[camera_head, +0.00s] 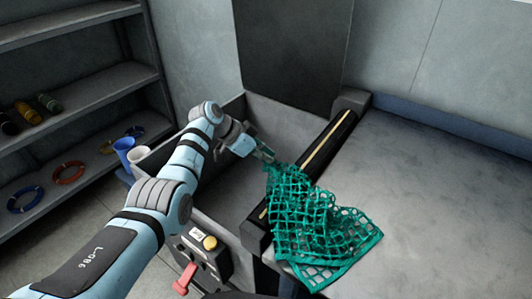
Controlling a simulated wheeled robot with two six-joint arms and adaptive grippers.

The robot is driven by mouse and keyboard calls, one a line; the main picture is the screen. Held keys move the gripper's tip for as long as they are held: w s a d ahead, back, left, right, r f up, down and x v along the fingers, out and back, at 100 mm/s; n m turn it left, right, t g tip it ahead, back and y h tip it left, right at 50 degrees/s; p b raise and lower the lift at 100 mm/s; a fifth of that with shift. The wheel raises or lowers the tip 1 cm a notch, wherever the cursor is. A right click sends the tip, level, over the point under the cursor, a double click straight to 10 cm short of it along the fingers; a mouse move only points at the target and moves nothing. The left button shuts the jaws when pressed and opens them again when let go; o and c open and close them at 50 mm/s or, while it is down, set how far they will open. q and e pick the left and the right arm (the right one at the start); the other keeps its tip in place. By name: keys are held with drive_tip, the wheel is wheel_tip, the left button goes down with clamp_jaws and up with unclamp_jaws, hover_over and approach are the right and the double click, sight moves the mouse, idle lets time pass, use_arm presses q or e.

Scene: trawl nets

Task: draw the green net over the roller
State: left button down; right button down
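The green net (318,226) lies draped across the black roller (331,147), which has a yellowish stripe along it. Most of the net rests on the grey table to the right of the roller, with one lower corner at the table's front edge. Its upper left end reaches to my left gripper (268,156), which is over the grey bin left of the roller. The fingertips are at the net's end, small and partly merged with the mesh, and they look closed on it. My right gripper is out of view.
The grey table (428,190) is bare on its right side. The bin (289,118) has raised walls. A control box with a yellow button (210,242) and red lever (185,279) stands at the front. Shelves (88,101) at left hold rings; blue (124,150) and white (139,158) cups stand nearby.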

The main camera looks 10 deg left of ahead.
use_arm(q)
drive_tip(key=shift+f, duration=0.1)
drive_tip(key=c, duration=1.8)
unclamp_jaws()
drive_tip(key=shift+c, duration=0.2)
drive_tip(key=shift+o, duration=0.6)
drive_tip(key=o, duration=1.2)
drive_tip(key=shift+o, duration=0.2)
